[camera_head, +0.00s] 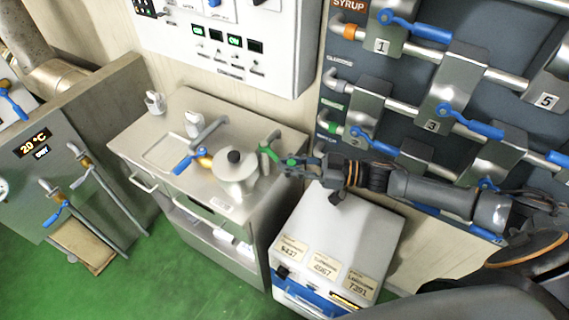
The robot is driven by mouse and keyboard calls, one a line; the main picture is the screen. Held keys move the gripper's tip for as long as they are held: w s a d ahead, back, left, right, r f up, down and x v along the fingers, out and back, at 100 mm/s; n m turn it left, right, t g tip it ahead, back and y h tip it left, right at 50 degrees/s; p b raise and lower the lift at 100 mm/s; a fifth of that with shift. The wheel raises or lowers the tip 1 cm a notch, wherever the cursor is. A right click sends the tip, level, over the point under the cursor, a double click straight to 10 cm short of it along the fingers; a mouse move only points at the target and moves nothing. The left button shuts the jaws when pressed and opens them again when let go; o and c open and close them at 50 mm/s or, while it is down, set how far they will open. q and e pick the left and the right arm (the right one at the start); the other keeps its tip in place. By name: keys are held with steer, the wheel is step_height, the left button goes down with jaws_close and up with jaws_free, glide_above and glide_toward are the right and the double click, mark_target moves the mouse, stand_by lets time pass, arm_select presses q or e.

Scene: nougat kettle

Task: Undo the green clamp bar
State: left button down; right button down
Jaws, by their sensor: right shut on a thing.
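The nougat kettle (233,176) is a pale metal pot with a black knob on its lid. It stands at the right end of the grey counter. The green clamp bar (268,151) shows at the kettle's right side. My right gripper (287,165) comes in from the right and is shut on the green bar at its right end. The fingers partly cover that end, and the exact contact is too small to make out. My left gripper is not in view.
A blue-handled tap (185,163) is left of the kettle. A white box with labels (330,235) stands below my right arm. A pipe panel with blue levers (400,100) rises behind the arm. Green floor (130,285) is clear at lower left.

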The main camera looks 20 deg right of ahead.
steer(key=shift+s+d+f, duration=0.1)
steer(key=shift+d+f, duration=0.2)
steer(key=c, duration=1.7)
jaws_free()
steer(key=shift+c, duration=0.2)
steer(key=o, duration=0.3)
steer(key=shift+s+d, duration=0.1)
steer(key=shift+d, duration=0.05)
steer(key=shift+o, duration=1.2)
steer(key=shift+s+d+r, duration=0.15)
steer(key=shift+d, duration=0.1)
steer(key=shift+d+r, duration=0.1)
steer(key=v, duration=0.7)
steer(key=shift+s, duration=0.2)
